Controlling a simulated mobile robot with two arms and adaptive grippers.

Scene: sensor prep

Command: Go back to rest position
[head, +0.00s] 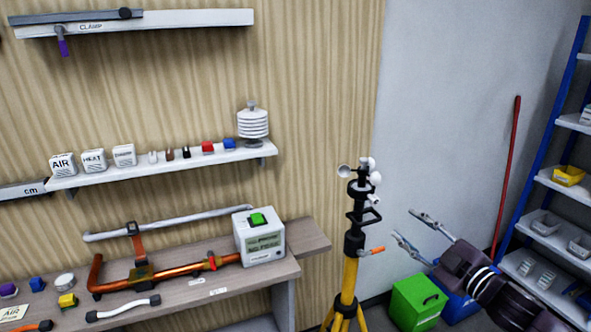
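My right gripper (404,226) is in the lower right of the head view, its arm coming in from the bottom right corner. Its two thin grey fingers are spread apart, with nothing between them. The fingers point up and left toward a yellow tripod (350,275) that carries a black mast with white wind cups (363,172). In the picture the fingertips are to the right of the mast; I cannot tell the distance in depth. My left gripper does not show.
A wooden bench (190,291) at the lower left holds orange piping (175,271), a white box with a green button (262,245) and small parts. A wall shelf (170,166) is above. A green bin (417,303) and blue shelving (545,130) are at right.

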